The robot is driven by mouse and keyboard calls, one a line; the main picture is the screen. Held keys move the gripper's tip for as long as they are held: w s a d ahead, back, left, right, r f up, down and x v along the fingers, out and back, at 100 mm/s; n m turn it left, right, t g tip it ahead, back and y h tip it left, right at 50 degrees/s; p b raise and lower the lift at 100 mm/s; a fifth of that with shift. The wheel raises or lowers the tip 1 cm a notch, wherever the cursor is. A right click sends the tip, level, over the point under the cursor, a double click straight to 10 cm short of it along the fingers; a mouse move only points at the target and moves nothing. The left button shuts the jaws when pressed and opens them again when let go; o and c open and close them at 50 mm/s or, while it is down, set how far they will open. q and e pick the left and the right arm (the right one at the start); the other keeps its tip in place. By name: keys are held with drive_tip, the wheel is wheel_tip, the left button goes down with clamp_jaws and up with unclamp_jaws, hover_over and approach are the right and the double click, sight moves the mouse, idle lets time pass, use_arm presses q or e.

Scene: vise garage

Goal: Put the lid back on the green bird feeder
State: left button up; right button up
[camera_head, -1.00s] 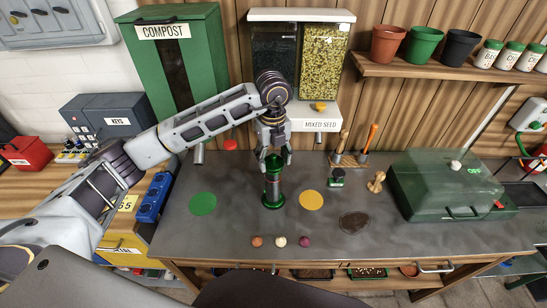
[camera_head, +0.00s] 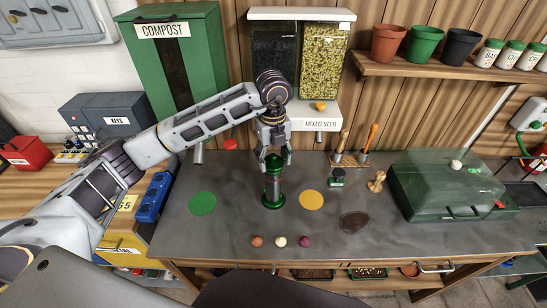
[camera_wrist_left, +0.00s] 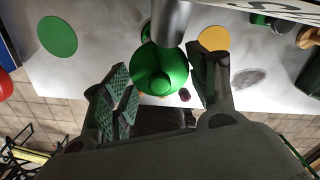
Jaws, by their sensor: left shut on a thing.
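The green bird feeder (camera_head: 273,184) stands upright on the grey bench, with a clear tube and a green base. Its green lid (camera_head: 273,159) is at the top of the tube, in line with it; I cannot tell whether it is fully seated. My left gripper (camera_head: 275,155) points down over the feeder and is shut on the lid. In the left wrist view the round green lid (camera_wrist_left: 172,66) shows between the fingers (camera_wrist_left: 165,85), partly covered by a grey cylinder. My right gripper is not in view.
A green disc (camera_head: 203,204) lies left of the feeder and a yellow disc (camera_head: 311,200) right of it. Three small balls (camera_head: 280,241) lie near the front edge. The mixed seed dispenser (camera_head: 318,110) stands behind; a green clear-covered box (camera_head: 450,185) is at right.

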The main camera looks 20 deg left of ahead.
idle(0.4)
use_arm(q)
drive_tip(key=o, duration=1)
drive_tip(key=o, duration=0.3)
drive_tip(key=shift+o, duration=0.2)
drive_tip(key=shift+r, duration=0.15)
drive_tip(key=shift+r+p, duration=0.9)
drive_tip(key=shift+r, duration=0.6)
drive_tip(key=shift+r+p, duration=0.95)
drive_tip(key=shift+r, duration=0.9)
